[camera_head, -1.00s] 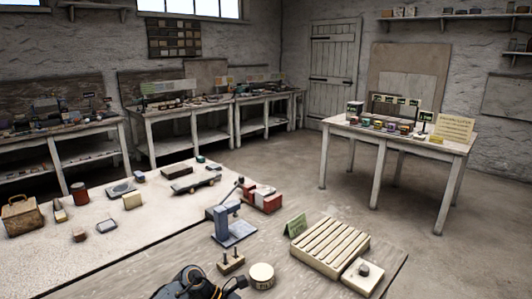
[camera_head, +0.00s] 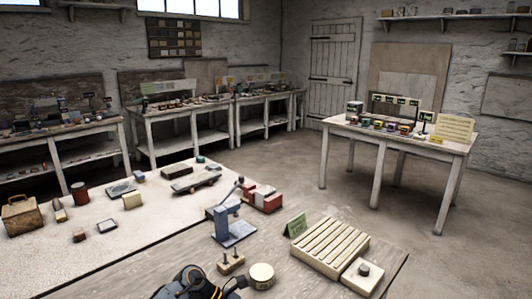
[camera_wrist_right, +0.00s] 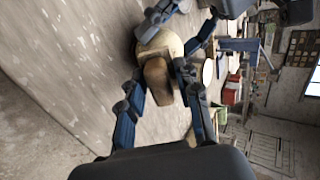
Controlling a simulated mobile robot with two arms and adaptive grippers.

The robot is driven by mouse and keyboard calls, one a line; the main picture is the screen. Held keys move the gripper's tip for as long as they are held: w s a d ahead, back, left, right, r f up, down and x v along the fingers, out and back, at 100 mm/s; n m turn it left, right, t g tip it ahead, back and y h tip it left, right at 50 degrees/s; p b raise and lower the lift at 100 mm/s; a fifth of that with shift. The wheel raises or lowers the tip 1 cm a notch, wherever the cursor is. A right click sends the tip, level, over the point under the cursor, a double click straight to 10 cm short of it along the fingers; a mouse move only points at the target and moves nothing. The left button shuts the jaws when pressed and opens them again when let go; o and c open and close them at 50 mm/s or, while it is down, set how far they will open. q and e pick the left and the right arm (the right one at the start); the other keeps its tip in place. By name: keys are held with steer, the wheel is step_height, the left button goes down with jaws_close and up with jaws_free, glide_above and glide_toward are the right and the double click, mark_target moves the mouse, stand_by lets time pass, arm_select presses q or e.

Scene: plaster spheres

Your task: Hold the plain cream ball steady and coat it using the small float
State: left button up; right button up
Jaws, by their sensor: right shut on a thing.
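In the right wrist view, the plain cream ball (camera_wrist_right: 168,42) is partly hidden behind a brown block-like piece, which seems to be the small float (camera_wrist_right: 156,76). My right gripper (camera_wrist_right: 158,90) has its two blue fingers closed on either side of the float. The float overlaps the ball in this view; I cannot tell if they touch. My left gripper (camera_wrist_right: 178,30) comes in from the top with its fingers on both sides of the ball, shut on it. In the head view the ball and float are out of sight; only a dark arm part of mine shows at the bottom.
On the bench stand a slatted rack (camera_head: 330,246), a block with a dark knob (camera_head: 362,279), a round cream tin (camera_head: 262,276), a two-peg block (camera_head: 231,263), a blue stand (camera_head: 230,229) and a green card (camera_head: 295,225). The bench's right front corner is bare.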

steer(key=shift+s+r, duration=0.2)
steer(key=shift+s, duration=0.2)
steer(key=shift+w+a+f, duration=0.4)
stand_by(0.4)
steer(key=shift+s+a, duration=0.6)
steer(key=shift+w+d, duration=1.2)
steer(key=shift+s+a, duration=1.2)
steer(key=shift+s, duration=0.05)
steer(key=shift+w+d, duration=0.1)
